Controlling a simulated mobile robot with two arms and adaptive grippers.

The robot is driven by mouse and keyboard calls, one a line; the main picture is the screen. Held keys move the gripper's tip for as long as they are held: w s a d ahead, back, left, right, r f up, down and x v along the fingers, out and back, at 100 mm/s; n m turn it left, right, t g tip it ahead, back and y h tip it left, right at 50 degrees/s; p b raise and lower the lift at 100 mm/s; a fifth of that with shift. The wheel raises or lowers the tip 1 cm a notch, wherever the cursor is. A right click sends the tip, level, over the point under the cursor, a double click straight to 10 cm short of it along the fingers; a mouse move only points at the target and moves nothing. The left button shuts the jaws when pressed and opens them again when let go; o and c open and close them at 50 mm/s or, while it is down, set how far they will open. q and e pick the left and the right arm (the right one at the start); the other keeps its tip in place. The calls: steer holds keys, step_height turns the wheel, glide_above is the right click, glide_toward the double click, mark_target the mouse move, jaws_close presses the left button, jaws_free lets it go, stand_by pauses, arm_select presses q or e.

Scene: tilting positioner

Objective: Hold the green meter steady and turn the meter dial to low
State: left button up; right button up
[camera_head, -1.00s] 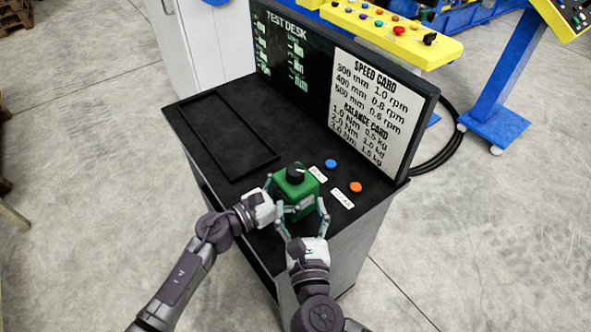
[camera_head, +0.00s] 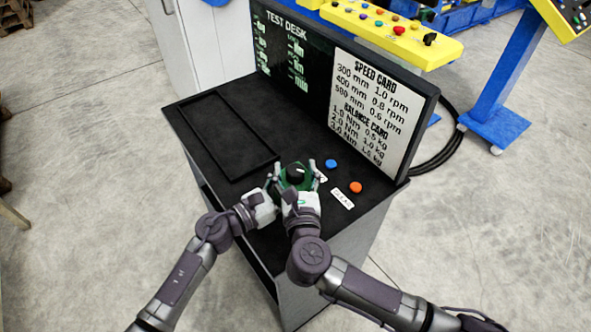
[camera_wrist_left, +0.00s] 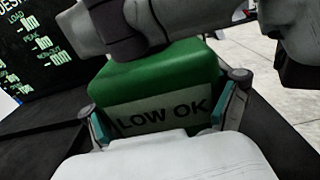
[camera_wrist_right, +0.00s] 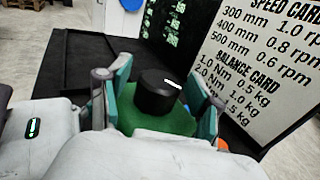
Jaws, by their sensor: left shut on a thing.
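The green meter (camera_wrist_left: 155,75) sits on the black desk top, with a "LOW OK" label on the side facing the left wrist view. My left gripper (camera_wrist_left: 160,118) is shut on the meter, a finger at each side of that label. The black meter dial (camera_wrist_right: 157,92) with a white mark stands on top of the meter. My right gripper (camera_wrist_right: 155,100) is above the meter with its fingers apart on either side of the dial; gaps show between fingers and dial. In the head view the dial (camera_head: 295,174) shows between the grippers and most of the meter is hidden.
A blue button (camera_head: 330,163) and an orange button (camera_head: 355,187) are right of the meter. A screen panel with cards (camera_head: 368,110) stands along the desk's back. An empty recessed tray (camera_head: 185,108) lies at the left. A yellow control panel (camera_head: 400,40) is behind.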

steer(key=c, duration=0.9)
steer(key=shift+a+h, duration=0.1)
steer(key=shift+h, duration=0.2)
steer(key=shift+c, duration=0.2)
steer(key=shift+m, duration=0.4)
steer(key=shift+m+h, duration=0.4)
steer(key=shift+h, duration=0.5)
steer(key=o, duration=1.2)
steer(key=shift+c, duration=0.2)
steer(key=shift+s, duration=0.1)
